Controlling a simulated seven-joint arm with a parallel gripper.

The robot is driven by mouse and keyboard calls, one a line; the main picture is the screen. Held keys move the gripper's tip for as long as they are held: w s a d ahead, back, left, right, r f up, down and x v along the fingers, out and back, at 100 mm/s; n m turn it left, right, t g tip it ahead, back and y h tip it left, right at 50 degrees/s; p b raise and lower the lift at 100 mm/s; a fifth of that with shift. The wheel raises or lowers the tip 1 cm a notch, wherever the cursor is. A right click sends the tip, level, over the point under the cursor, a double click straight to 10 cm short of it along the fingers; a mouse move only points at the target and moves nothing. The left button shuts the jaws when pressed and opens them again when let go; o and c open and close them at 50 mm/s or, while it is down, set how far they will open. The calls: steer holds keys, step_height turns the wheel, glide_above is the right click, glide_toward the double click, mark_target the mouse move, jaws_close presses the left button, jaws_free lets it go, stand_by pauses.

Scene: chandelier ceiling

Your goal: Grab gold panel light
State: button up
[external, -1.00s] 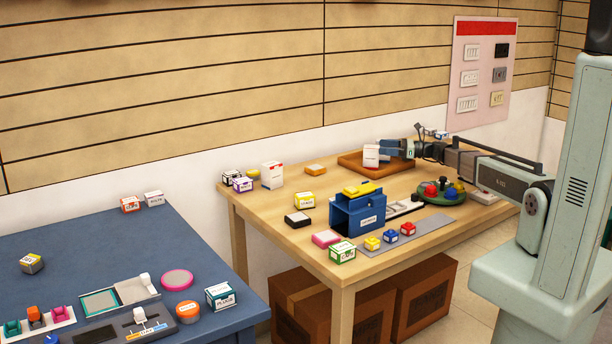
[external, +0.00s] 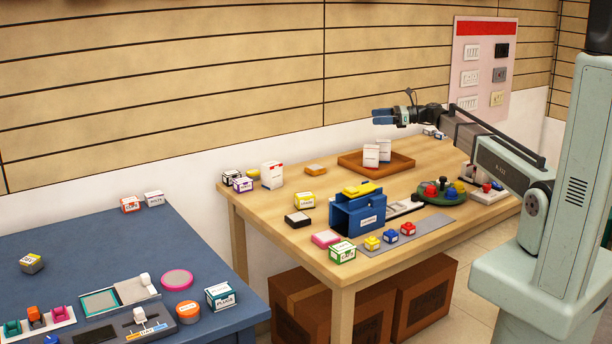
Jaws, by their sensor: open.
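A small gold switch panel (external: 497,98) sits at the lower right of the pink board on the back wall. It is the only gold panel I can make out. My gripper (external: 377,117) is open, with blue fingers pointing left. It is raised above the back of the wooden table, over the brown tray, and holds nothing that I can see. It is well to the left of the gold panel and apart from it.
The wooden table (external: 285,190) carries two white boxes (external: 371,156) in a brown tray (external: 348,163), a blue holder (external: 345,217), a green round stand (external: 428,197) and several small boxes. A blue table (external: 90,240) stands at left.

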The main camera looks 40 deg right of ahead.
steer(key=w+a+f+n+g+h, duration=0.2)
steer(key=w+a+n+g, duration=0.15)
steer(key=a, duration=0.35)
steer(key=w+a+f+n+g+h, duration=0.25)
steer(key=w+a+g, duration=0.2)
steer(key=a, duration=0.25)
steer(key=w+a+r+n+g+h, duration=0.2)
steer(key=w+a+r+g+h, duration=0.15)
steer(key=a+r+h, duration=0.35)
steer(key=h, duration=0.1)
glide_above(315, 167)
steer(key=shift+t, duration=0.25)
step_height(315, 167, down, 15)
steer(key=shift+a+f, duration=0.1)
steer(key=shift+a, duration=0.05)
steer(key=shift+s+f, duration=0.1)
steer(key=shift+f, duration=2.5)
steer(key=c, duration=1.2)
steer(key=shift+o, duration=0.2)
